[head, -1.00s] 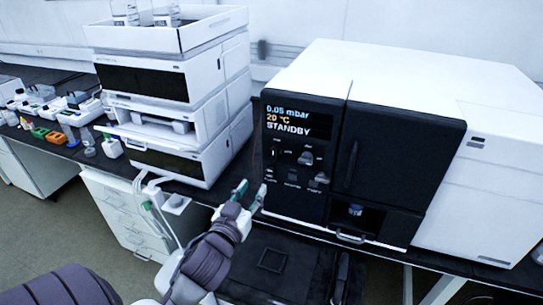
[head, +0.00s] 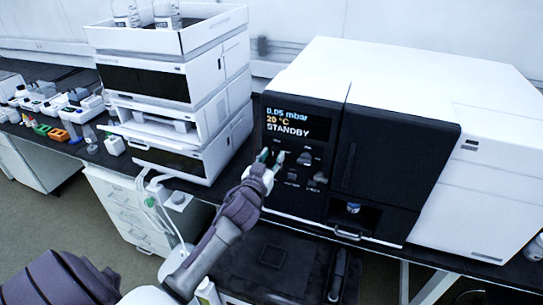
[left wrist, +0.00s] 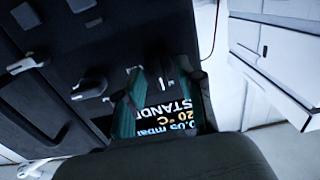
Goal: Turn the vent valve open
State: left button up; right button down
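The black control panel (head: 290,205) of the white instrument carries several grey knobs and a lit display (head: 290,123) reading 0.05 mbar, 20 °C, STANDBY. My left gripper (head: 271,157) is at the panel's left side, just below the display, with its green-grey fingers apart. In the left wrist view the open fingers (left wrist: 165,105) frame the display text, and a thin light lever (left wrist: 163,82) shows between them. A grey knob (left wrist: 90,88) lies just outside the fingers. The labels are too small to tell which control is the vent valve. I cannot tell whether the fingers touch anything. My right gripper is not in view.
A stack of white modules (head: 175,80) with a bottle tray on top stands left of the instrument. A dark door with a handle (head: 350,165) is right of the panel. Small coloured racks (head: 58,135) lie on the far left bench.

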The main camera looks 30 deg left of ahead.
pick_arm(q)
jog(key=shift+c, duration=0.3)
grip_shut()
jog(key=m, duration=0.4)
jog(key=shift+p, duration=0.3)
jog(key=m, duration=0.4)
jog(key=shift+d+m, duration=0.1)
jog(key=shift+m, duration=0.2)
jog(key=m+p, duration=0.1)
jog(key=m, duration=0.8)
jog(key=shift+f, duration=0.15)
jog(key=shift+m, duration=0.3)
